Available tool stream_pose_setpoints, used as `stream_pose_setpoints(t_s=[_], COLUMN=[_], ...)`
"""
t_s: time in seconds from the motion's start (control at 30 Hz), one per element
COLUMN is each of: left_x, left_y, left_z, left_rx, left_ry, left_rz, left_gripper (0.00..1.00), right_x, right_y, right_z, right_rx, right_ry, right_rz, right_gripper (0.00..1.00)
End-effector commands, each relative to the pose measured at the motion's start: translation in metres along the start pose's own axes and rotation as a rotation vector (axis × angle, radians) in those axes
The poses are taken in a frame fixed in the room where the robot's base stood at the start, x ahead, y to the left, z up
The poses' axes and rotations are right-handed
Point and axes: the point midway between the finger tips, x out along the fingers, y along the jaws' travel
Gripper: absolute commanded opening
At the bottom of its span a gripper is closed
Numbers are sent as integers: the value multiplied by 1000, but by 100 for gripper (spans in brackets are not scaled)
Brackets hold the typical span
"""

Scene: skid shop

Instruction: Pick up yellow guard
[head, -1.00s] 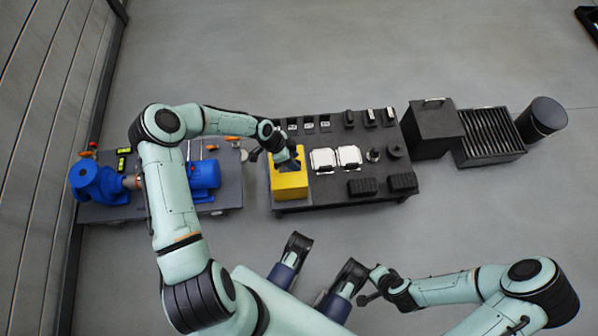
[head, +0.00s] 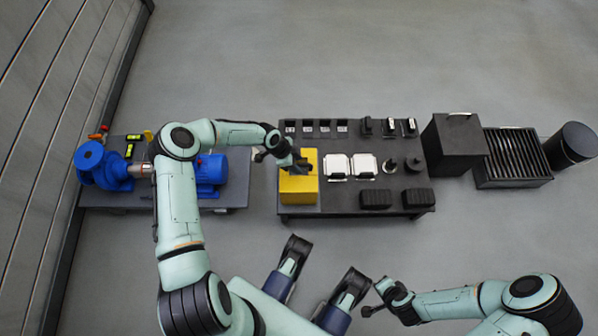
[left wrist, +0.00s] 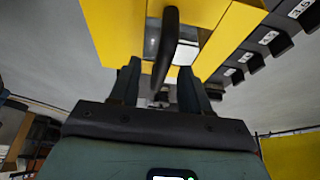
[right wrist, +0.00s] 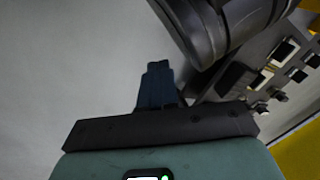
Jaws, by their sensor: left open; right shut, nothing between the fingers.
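The yellow guard (head: 299,190) stands at the left end of the dark table, a box shape with a window in it. My left gripper (head: 301,166) is over its top and hides part of it. In the left wrist view the guard (left wrist: 110,30) fills the upper middle, and its black bar handle (left wrist: 167,42) shows between the two spread fingers of my left gripper (left wrist: 158,80). The fingers stand apart from the handle on both sides. My right gripper (head: 371,311) is far from the guard, near the bottom of the head view. Its fingers (right wrist: 157,80) are together and empty.
A blue pump and motor (head: 210,172) sit on a skid to the left. A black box (head: 455,145) and a grate (head: 513,158) stand right.

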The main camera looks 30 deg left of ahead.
Motion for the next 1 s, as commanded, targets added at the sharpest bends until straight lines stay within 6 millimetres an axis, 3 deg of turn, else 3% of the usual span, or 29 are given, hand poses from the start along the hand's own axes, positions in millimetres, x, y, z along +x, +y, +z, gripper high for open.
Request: stream_pose_setpoints(t_s=[0.13,0.4,0.43,0.57,1.0], left_x=[20,22,21,21,21], left_y=[0,0,0,0,0], left_z=[0,0,0,0,0], left_rx=[-1,-1,-1,-1,-1], left_ry=[1,0,0,0,0], left_rz=[0,-1,-1,-1,0], left_gripper=[47,47,43,1,0], right_x=[9,9,9,9,9], right_y=[8,10,10,10,10], right_z=[11,13,13,13,13], right_rx=[9,12,12,11,11], right_ry=[-37,-44,-43,-43,-42], right_rz=[15,19,19,18,18], right_gripper=[0,0,0,0,0])
